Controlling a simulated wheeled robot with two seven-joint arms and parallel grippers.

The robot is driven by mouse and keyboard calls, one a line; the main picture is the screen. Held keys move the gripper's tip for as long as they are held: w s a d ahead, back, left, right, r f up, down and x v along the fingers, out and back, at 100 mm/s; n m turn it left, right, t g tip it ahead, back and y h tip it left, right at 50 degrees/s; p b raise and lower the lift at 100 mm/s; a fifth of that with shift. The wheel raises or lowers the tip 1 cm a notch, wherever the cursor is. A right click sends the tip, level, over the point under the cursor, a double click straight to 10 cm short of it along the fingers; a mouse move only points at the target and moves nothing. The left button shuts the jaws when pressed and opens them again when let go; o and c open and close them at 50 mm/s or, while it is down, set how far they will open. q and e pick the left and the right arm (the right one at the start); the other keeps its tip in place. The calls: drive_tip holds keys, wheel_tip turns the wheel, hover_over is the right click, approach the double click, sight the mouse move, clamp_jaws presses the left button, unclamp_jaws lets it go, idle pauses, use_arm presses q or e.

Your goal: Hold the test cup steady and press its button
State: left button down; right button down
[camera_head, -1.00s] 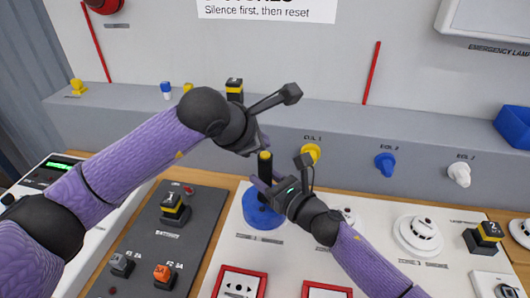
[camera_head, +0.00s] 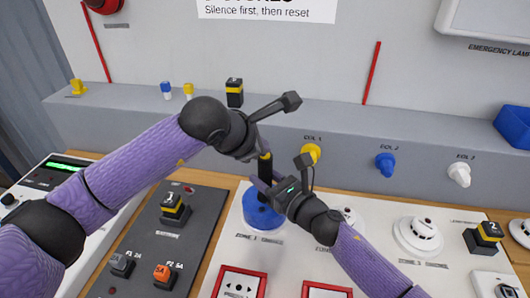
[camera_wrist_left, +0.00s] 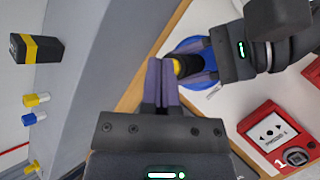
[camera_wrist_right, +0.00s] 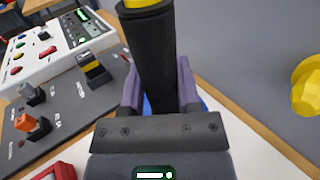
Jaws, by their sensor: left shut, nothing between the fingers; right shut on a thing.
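The test cup is a blue cup (camera_head: 264,214) with an upright black handle (camera_wrist_right: 156,60) and a yellow button (camera_wrist_left: 179,67) on top. It stands over the white panel's zone 1 spot, and what is under it is hidden. My right gripper (camera_head: 262,186) is shut around the black handle, a finger on each side in the right wrist view. My left gripper (camera_head: 262,150) is shut and empty, its fingertips at the handle's top. In the left wrist view the button lies just right of those fingertips (camera_wrist_left: 160,62); I cannot tell if they touch.
Smoke detectors (camera_head: 419,235) and red call points (camera_head: 240,284) are on the white panel. A dark switch panel (camera_head: 160,240) lies to the left. Yellow, blue and white EOL plugs (camera_head: 385,164) and a black-yellow block (camera_head: 234,92) line the grey ledge behind.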

use_arm(q)
drive_tip(key=shift+f, duration=0.3)
drive_tip(key=shift+r, duration=0.15)
idle(0.3)
drive_tip(key=shift+r, duration=0.75)
drive_tip(key=shift+r, duration=0.1)
drive_tip(key=shift+r, duration=2.45)
use_arm(e)
drive_tip(key=shift+c, duration=1.2)
unclamp_jaws()
